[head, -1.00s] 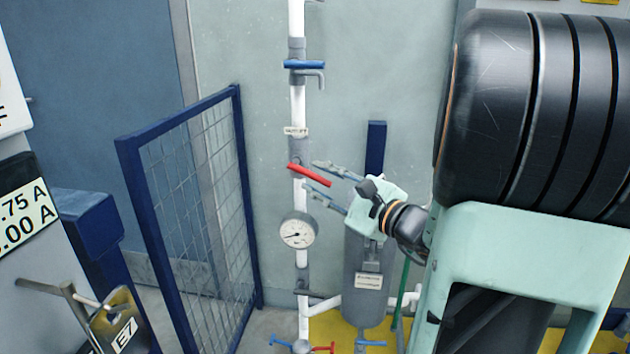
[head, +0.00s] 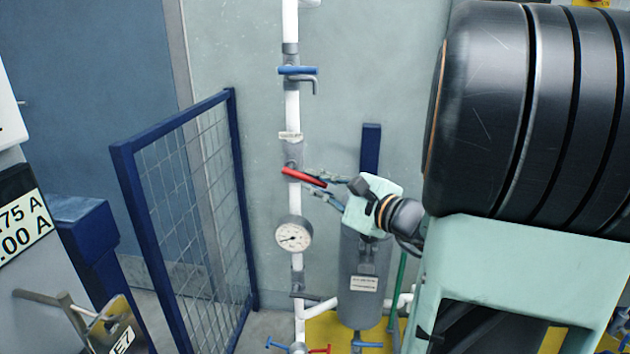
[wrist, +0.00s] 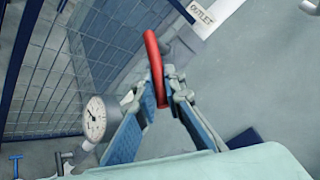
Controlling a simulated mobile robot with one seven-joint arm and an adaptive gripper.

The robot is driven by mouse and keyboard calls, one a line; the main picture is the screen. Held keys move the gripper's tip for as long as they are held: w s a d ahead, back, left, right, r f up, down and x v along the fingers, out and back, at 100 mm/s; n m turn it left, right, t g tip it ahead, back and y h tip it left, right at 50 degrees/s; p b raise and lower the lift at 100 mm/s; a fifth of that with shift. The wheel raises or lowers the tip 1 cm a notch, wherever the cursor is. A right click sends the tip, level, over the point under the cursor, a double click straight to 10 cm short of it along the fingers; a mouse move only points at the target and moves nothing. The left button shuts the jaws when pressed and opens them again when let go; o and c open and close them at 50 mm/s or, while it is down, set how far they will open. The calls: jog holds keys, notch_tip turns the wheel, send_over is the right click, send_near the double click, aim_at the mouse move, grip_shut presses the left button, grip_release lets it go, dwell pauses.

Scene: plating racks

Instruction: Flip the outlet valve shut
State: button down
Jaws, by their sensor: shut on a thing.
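The outlet valve's red lever (head: 303,177) sits on the white vertical pipe (head: 292,110), just below a small label (head: 290,136). In the wrist view the label (wrist: 202,17) reads OUTLET. The lever slants down to the right from the pipe. My gripper (head: 323,183) reaches in from the right. In the wrist view its fingers (wrist: 155,95) are on both sides of the red lever (wrist: 154,55), closed on its near end. The valve body is partly hidden.
A pressure gauge (head: 293,234) is on the pipe just below the lever. A blue-handled valve (head: 298,71) is higher up. A blue mesh fence panel (head: 185,215) stands left, and a grey cylinder (head: 362,275) stands below my gripper. Open wall lies between fence and pipe.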

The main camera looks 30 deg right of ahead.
jog(key=shift+r+n+g+h+p, duration=0.4)
jog(key=shift+r+n+g+p, duration=0.2)
jog(key=shift+r+g+p, duration=0.25)
jog(key=shift+s+d+r+n+g+p, duration=0.1)
jog(key=shift+r+n+g+p, duration=0.05)
jog(key=shift+n+g+p, duration=0.2)
jog(key=shift+h, duration=0.3)
jog(key=c, duration=2)
grip_release()
